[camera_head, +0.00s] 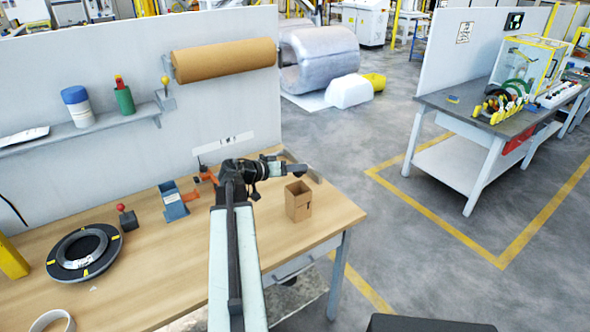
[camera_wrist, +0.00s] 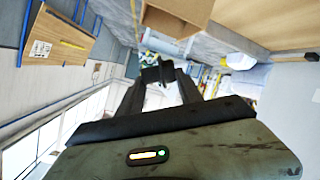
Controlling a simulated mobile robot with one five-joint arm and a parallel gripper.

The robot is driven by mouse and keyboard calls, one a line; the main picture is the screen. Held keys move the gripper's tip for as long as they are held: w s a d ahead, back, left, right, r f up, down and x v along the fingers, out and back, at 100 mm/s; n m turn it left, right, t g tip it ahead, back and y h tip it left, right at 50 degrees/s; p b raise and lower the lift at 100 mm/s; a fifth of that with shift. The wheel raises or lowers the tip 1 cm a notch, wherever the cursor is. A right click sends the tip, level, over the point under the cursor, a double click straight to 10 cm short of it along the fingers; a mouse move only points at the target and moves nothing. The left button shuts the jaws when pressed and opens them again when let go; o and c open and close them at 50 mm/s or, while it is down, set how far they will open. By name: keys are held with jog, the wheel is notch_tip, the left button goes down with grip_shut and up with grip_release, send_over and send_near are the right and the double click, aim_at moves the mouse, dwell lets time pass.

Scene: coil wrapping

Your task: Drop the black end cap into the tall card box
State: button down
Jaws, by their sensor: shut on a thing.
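My gripper (camera_head: 286,170) is shut on the black end cap (camera_wrist: 157,72), which shows between the two fingertips in the wrist view. In the head view the cap (camera_head: 299,173) is a small dark shape at the end of my gripper. The tall card box (camera_head: 298,204) stands upright and open-topped on the wooden bench. My gripper and the cap are above the bench, just above the box's top in the head picture and apart from it. The box (camera_wrist: 177,14) also shows at the top of the wrist view, beyond the fingertips. The box's inside is mostly hidden.
The wooden bench (camera_head: 150,275) also bears a blue holder (camera_head: 173,203), a dark block with a red knob (camera_head: 128,220) and a black ring-shaped coil (camera_head: 84,252). A white wall with a shelf (camera_head: 100,127) and brown roll (camera_head: 225,60) stands behind. The bench's right edge is near the box.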

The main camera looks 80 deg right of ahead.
jog(key=c, duration=0.7)
grip_release()
jog(key=p+v, duration=0.2)
jog(key=v, duration=0.5)
jog(key=shift+w+a+p, duration=0.25)
jog(key=shift+p, duration=0.05)
